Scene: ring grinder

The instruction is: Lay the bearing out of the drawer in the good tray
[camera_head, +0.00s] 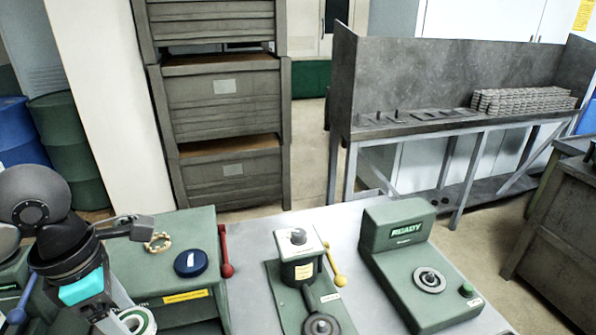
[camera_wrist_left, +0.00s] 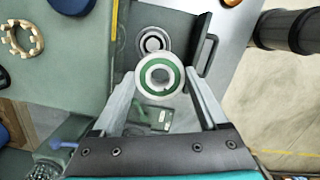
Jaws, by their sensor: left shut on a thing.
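My left gripper (camera_head: 133,320) is at the lower left of the head view, shut on a bearing (camera_wrist_left: 160,75), a pale ring with a green band. In the left wrist view the bearing sits between the tips of both fingers of the gripper (camera_wrist_left: 162,84); it also shows in the head view (camera_head: 137,321). Beneath it lies an open grey compartment (camera_wrist_left: 124,75) with a handle at its right, which looks like the drawer. A second round metal part (camera_wrist_left: 153,43) lies inside. I cannot pick out the good tray. My right gripper is not in view.
A brass toothed ring (camera_head: 158,242) and a dark blue disc (camera_head: 190,263) lie on the green bench block (camera_head: 185,225). A red-knobbed lever (camera_head: 226,268), a yellow-knobbed lever (camera_head: 338,278) and a green READY machine (camera_head: 405,255) stand to the right. Bare grey tabletop lies between them.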

